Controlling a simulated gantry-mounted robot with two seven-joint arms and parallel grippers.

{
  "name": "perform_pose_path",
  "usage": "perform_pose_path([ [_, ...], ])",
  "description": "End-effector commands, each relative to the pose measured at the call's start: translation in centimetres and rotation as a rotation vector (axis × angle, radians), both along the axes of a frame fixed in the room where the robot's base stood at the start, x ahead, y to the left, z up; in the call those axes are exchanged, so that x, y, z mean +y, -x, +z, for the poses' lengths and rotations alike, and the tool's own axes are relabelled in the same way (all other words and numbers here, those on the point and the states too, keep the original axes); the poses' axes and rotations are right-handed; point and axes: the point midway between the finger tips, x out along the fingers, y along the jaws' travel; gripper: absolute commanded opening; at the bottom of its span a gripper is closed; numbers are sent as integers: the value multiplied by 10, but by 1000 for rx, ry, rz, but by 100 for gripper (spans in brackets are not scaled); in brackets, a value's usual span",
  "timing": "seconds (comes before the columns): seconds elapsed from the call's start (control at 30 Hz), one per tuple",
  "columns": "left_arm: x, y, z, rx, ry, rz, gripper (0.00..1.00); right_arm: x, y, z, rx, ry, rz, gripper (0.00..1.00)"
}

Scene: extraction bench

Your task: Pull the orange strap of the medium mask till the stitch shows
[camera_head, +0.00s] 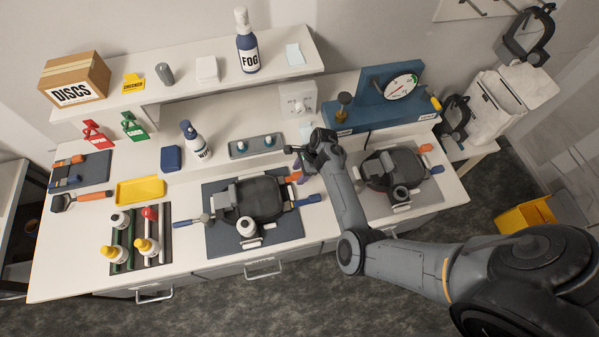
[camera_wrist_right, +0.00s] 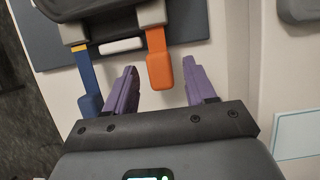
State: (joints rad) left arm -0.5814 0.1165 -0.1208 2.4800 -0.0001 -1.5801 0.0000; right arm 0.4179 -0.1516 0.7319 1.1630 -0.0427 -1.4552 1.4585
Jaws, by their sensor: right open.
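A dark mask (camera_head: 257,197) lies on a dark grey mat (camera_head: 213,239) at the middle of the bench. Its orange strap (camera_head: 293,177) sticks out to the right, above a blue strap (camera_head: 307,200). My right gripper (camera_head: 299,160) is just beyond the orange strap's end. In the right wrist view its purple fingers (camera_wrist_right: 162,72) are open, with the orange strap's wide end (camera_wrist_right: 160,74) between them in the picture. I see a gap on both sides; depth is unclear. The blue strap (camera_wrist_right: 88,82) is left of the fingers. I see no stitch or size label. My left gripper is out of view.
A second mask (camera_head: 391,168) with orange and blue straps lies to the right, beyond my right forearm. A blue gauge stand (camera_head: 385,92) stands at back right. Bottles stand in a rack (camera_head: 153,264) at left.

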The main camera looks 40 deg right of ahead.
Motion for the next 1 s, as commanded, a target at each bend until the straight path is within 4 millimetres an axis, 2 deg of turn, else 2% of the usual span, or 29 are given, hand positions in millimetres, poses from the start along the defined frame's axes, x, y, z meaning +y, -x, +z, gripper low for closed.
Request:
perform_pose_path([
  [0.4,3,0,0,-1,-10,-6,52,2,-1,-5,-1,1,1,54],
  [0.77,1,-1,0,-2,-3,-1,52,2,-1,-5,0,0,1,0],
  [1.0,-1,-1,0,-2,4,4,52,2,-1,-5,-1,0,2,0],
])
